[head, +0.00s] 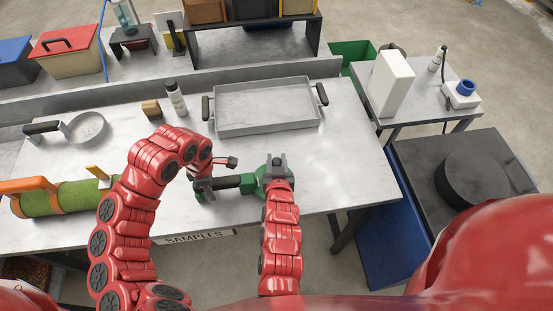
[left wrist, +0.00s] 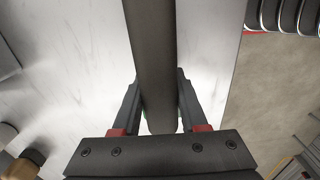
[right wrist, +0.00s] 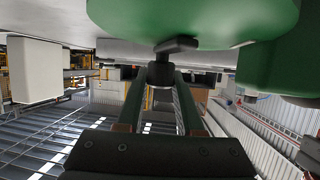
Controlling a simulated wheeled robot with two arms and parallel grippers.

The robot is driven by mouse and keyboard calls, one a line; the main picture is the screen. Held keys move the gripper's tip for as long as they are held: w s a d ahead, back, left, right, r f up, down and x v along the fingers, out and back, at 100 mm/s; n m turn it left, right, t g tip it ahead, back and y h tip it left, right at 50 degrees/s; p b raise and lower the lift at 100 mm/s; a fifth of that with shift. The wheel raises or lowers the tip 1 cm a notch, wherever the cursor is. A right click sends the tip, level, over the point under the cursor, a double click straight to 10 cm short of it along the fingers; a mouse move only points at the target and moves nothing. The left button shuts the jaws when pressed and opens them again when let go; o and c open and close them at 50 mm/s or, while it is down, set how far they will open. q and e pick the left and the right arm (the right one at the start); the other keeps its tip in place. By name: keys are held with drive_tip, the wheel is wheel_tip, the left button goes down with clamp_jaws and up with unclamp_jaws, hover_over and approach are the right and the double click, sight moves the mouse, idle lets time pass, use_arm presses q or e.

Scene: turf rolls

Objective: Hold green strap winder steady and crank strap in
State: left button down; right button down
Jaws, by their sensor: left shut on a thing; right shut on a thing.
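The green strap winder (head: 248,183) lies near the front edge of the grey table, with its dark handle (head: 223,182) pointing left. My left gripper (head: 203,186) is shut on that handle; in the left wrist view the dark handle (left wrist: 153,55) runs between the two fingers. My right gripper (head: 277,163) is at the winder's round green end. In the right wrist view its fingers are shut on the black crank knob (right wrist: 160,74), beside the green body (right wrist: 195,18). The strap cannot be made out clearly.
A grey tray (head: 264,127) with dark handles lies behind the winder. A pan (head: 85,127), a green turf roll (head: 60,198) with an orange handle, a wooden block (head: 151,109) and a bottle (head: 175,98) are to the left. A side table (head: 425,105) stands right.

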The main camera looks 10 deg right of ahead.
sight(275, 163)
drive_tip(key=shift+a, duration=0.1)
drive_tip(key=c, duration=0.5)
unclamp_jaws()
drive_tip(key=shift+c, duration=0.2)
drive_tip(key=shift+s, duration=0.1)
drive_tip(key=v, duration=0.5)
drive_tip(key=shift+s+a+r, duration=0.1)
drive_tip(key=shift+s+a, duration=0.1)
drive_tip(key=shift+s, duration=0.1)
drive_tip(key=shift+v, duration=0.9)
drive_tip(key=shift+d, duration=0.15)
